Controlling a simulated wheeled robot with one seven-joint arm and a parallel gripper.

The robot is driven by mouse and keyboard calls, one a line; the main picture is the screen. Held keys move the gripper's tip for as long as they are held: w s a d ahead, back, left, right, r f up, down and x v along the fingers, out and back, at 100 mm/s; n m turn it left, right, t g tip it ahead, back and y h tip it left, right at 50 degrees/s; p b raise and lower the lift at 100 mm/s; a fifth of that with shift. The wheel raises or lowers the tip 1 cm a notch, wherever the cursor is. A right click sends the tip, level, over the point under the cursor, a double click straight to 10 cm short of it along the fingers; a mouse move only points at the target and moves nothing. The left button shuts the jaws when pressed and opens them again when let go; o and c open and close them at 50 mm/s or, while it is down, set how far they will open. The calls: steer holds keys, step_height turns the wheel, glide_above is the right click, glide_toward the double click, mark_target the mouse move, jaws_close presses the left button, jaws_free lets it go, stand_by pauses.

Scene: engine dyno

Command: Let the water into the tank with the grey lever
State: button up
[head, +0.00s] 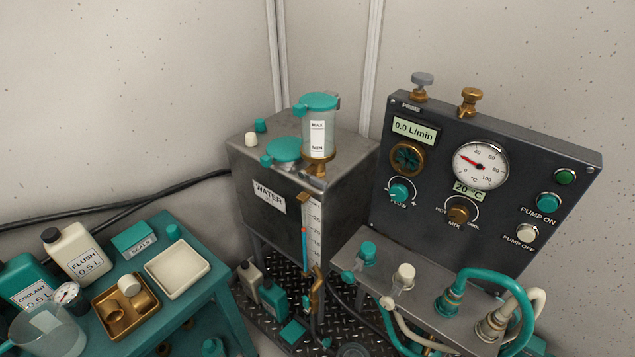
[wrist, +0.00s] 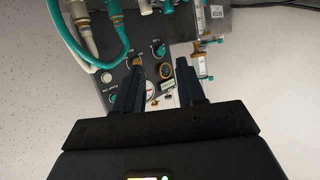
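The dark WATER tank (head: 255,215) stands centre in the head view, with a lidded clear cup (head: 318,135) and a teal lid (head: 283,150) on top. A sight tube (head: 304,245) beside a scale runs down its front edge, with blue in its lower part. A grey-topped handle (head: 422,80) on a brass base sits on the panel's top edge; I cannot tell for sure that it is the grey lever. My gripper (wrist: 158,66) shows only in the wrist view, its fingers apart and empty, pointing towards the panel, which appears upside down there.
The control panel (head: 400,225) has a gauge, knobs and buttons; its display reads 0.0 L/min. A brass handle (head: 470,101) sits beside the grey one. Hoses (head: 515,285) loop below the panel. A teal bench (head: 175,320) at left holds bottles and trays.

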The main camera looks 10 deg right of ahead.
steer(key=w+a+f+y+b, duration=0.25)
steer(key=w+f, duration=0.55)
steer(key=w, duration=0.5)
steer(key=n+g+y+b, duration=0.1)
steer(key=n+y+b, duration=0.5)
steer(key=n+y, duration=0.35)
glide_toward(327, 187)
steer(key=shift+y, duration=0.4)
steer(key=x, duration=0.4)
steer(key=shift+w+f, duration=0.15)
steer(key=shift+w, duration=0.05)
steer(key=shift+w+a, duration=0.15)
steer(key=shift+w, duration=0.05)
steer(key=x, duration=0.7)
steer(key=shift+w+a+p, duration=0.15)
steer(key=shift+a+p, duration=0.05)
steer(key=shift+p, duration=0.15)
jaws_close()
